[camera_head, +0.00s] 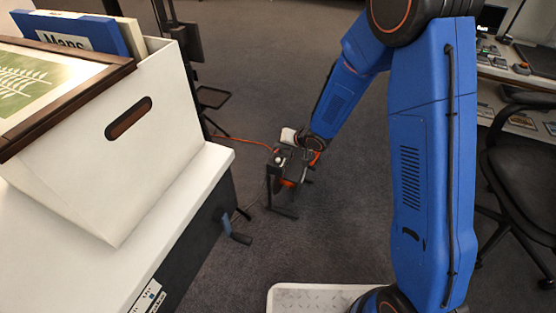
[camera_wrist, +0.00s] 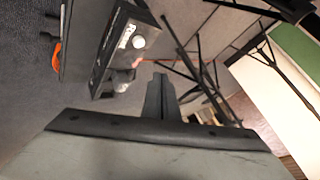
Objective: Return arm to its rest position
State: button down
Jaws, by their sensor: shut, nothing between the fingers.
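A white archival box (camera_head: 150,140) on the white-topped table (camera_head: 190,190) holds a blue "Maps" binder (camera_head: 75,33) and a framed fern picture (camera_head: 35,85). A black stand (camera_head: 193,45) stands behind. An office chair (camera_head: 520,165) and desk are at right.

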dwell(0.7)
jog(key=s+d+r+t+h, duration=0.1)
jog(key=s+d+r+h, duration=0.1)
jog(key=d+r, duration=0.7)
jog(key=s+d+r+t+h, duration=0.1)
jog(key=s+d+r+h, duration=0.15)
jog(key=d+r, duration=0.6)
jog(key=s+d+r+m+g+h, duration=0.1)
jog(key=s+d+r+h, duration=0.1)
jog(key=s+d+r, duration=0.75)
jog(key=s+d+r+g, duration=0.1)
jog(key=s+d, duration=0.1)
jog(key=s, duration=1)
jog(key=s+d+r+g, duration=0.1)
jog(key=s+d, duration=0.1)
jog(key=s, duration=1)
jog(key=shift+s+d+n+g, duration=0.3)
jog(key=shift+s+n, duration=0.1)
jog(key=shift+a, duration=0.1)
